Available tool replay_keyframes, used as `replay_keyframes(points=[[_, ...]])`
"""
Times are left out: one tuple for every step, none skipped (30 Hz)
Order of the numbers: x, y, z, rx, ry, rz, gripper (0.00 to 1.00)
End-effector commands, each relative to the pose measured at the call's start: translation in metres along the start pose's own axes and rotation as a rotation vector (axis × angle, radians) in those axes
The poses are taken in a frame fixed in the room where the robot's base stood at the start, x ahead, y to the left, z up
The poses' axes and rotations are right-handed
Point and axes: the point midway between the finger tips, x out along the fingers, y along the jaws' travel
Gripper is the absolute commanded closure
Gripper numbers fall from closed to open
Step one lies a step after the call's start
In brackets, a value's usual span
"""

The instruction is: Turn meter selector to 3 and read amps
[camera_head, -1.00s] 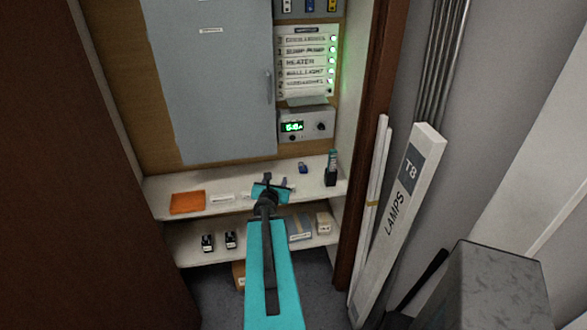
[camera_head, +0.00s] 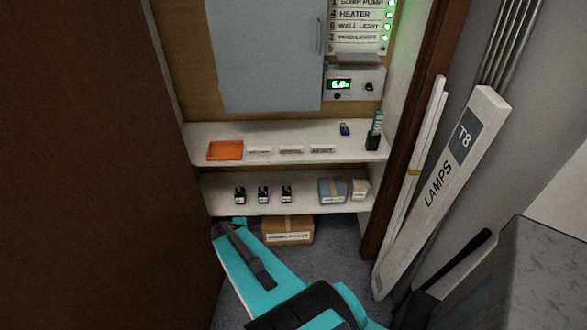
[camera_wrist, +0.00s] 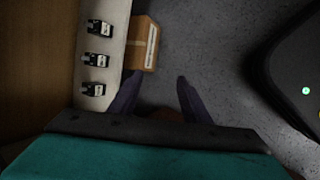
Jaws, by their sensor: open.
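The meter (camera_head: 353,96) is a pale box on the back wall, in the head view at upper right. Its green display (camera_head: 339,84) is lit, but the digits are too small to read surely. The dark selector knob (camera_head: 369,87) sits right of the display; its setting cannot be made out. My gripper (camera_wrist: 156,92) shows in the wrist view with two dark fingers apart and nothing between them. It points down over the floor beside the lower shelf, well below and away from the meter. In the head view my arm hides the fingers.
A panel with labelled rows and green lamps (camera_head: 388,15) is above the meter. The upper shelf (camera_head: 220,133) holds an orange tray (camera_head: 225,150); the lower shelf (camera_head: 225,205) holds several black devices. A cardboard box (camera_head: 287,229) stands below. A LAMPS carton (camera_head: 440,185) leans at right.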

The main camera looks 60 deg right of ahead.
Motion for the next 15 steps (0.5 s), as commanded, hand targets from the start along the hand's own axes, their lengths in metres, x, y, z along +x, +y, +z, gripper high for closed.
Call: replay_keyframes(points=[[0.002, -0.027, -0.012, 0.029, 0.0, -0.046, 0.56], [0.002, -0.041, -0.018, 0.051, -0.002, -0.074, 0.56], [0.001, -0.06, -0.025, 0.08, -0.006, -0.112, 0.56], [0.0, -0.075, -0.029, 0.1, -0.011, -0.141, 0.56], [-0.001, -0.09, -0.034, 0.122, -0.016, -0.169, 0.56], [-0.003, -0.109, -0.04, 0.148, -0.025, -0.206, 0.56], [-0.005, -0.124, -0.043, 0.166, -0.034, -0.235, 0.56], [-0.006, -0.139, -0.047, 0.185, -0.043, -0.264, 0.56], [-0.009, -0.158, -0.051, 0.208, -0.056, -0.301, 0.56], [-0.011, -0.173, -0.054, 0.226, -0.069, -0.329, 0.56], [-0.014, -0.187, -0.056, 0.244, -0.082, -0.356, 0.56], [-0.017, -0.207, -0.059, 0.265, -0.101, -0.393, 0.56], [-0.02, -0.221, -0.06, 0.281, -0.117, -0.42, 0.56], [-0.023, -0.235, -0.062, 0.295, -0.133, -0.446, 0.56], [-0.028, -0.254, -0.063, 0.314, -0.156, -0.48, 0.56]])
